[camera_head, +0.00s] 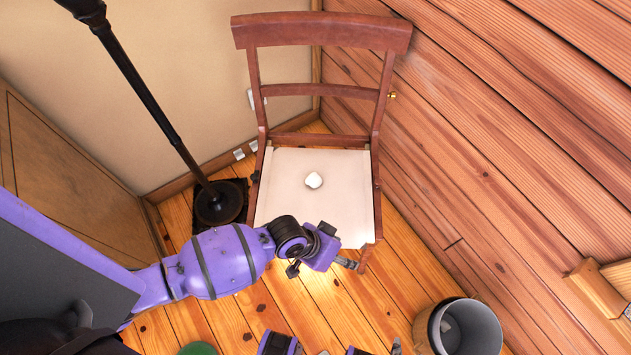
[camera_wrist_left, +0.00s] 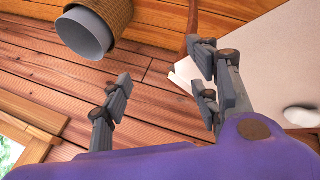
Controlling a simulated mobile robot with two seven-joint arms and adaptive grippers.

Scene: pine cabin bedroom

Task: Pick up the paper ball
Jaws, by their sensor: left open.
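The paper ball (camera_head: 314,180) is a small white crumpled lump on the pale seat of a brown wooden chair (camera_head: 322,33). The ball also shows at the right edge of the wrist view (camera_wrist_left: 300,117). My left gripper (camera_head: 335,248) is at the front edge of the seat, nearer to me than the ball and apart from it. In the wrist view its fingers (camera_wrist_left: 160,92) are spread wide with nothing between them. Purple and grey parts of mine show at the bottom edge of the head view, cut off, perhaps the right gripper.
A wicker bin (camera_head: 425,330) with a grey liner stands on the floor at the lower right. A black lamp stand (camera_head: 220,203) is left of the chair. A plank wall runs close along the right. A green round thing (camera_head: 198,349) is at the bottom edge.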

